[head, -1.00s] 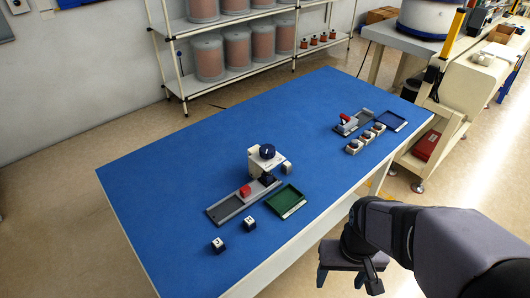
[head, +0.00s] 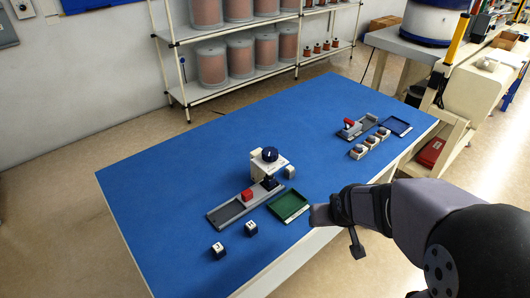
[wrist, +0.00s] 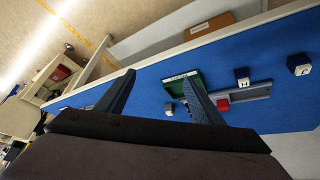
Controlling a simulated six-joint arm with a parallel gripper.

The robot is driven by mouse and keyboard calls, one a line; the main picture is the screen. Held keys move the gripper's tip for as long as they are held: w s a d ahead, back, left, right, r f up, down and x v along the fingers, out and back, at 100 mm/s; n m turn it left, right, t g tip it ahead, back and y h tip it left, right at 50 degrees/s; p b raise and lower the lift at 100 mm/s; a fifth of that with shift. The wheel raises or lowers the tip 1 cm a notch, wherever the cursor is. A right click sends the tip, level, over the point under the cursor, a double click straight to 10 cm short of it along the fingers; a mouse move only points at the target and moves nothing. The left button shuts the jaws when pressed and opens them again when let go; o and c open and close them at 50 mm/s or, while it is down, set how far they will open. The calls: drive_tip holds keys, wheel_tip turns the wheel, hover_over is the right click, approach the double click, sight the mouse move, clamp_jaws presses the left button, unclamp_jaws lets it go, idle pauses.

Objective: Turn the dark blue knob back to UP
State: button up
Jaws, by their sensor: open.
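The dark blue knob (head: 270,154) sits on top of a white block-shaped unit (head: 258,168) near the middle of the blue table. A small light mark shows on the knob, but I cannot tell which way it points. My gripper (head: 318,213) is at the table's front edge, to the right of and nearer than the knob, and apart from it. In the wrist view my gripper (wrist: 160,100) shows its two fingers spread, with nothing between them in its grasp. The knob is not visible in the wrist view.
A grey rail with a red block (head: 247,195) lies before the unit. A green tray (head: 289,204) is between it and my gripper. Two white-and-dark cubes (head: 218,251) stand at front left. Another rail and a blue tray (head: 397,125) are at far right. The table's left half is clear.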

sight(274, 158)
drive_tip(key=w+a+r+n+t+y+b, duration=0.1)
drive_tip(key=w+a+t+y+b, duration=0.1)
drive_tip(key=w+a, duration=0.3)
drive_tip(key=w+a+r+n+t+y+b, duration=0.2)
drive_tip(key=w+a+t+y, duration=0.1)
drive_tip(key=w, duration=0.6)
drive_tip(key=w+a+r+n+t+y+b, duration=0.2)
drive_tip(key=w+a+t+b, duration=0.1)
drive_tip(key=w+a+t, duration=0.2)
drive_tip(key=shift+w+a+y, duration=0.3)
drive_tip(key=shift+w+a, duration=0.85)
drive_tip(key=shift+s+a+f+y+b, duration=0.1)
drive_tip(key=shift+s+f+y+b, duration=0.15)
drive_tip(key=shift+f+y, duration=0.3)
drive_tip(key=shift+s+a+f+y+b, duration=0.1)
drive_tip(key=shift+f+y+b, duration=0.2)
drive_tip(key=shift+f, duration=0.4)
drive_tip(key=shift+d+f+g, duration=0.1)
drive_tip(key=shift+f+g, duration=0.05)
drive_tip(key=shift+g, duration=0.15)
drive_tip(key=shift+p+x, duration=0.9)
drive_tip(key=shift+x, duration=2.7)
drive_tip(key=c, duration=1)
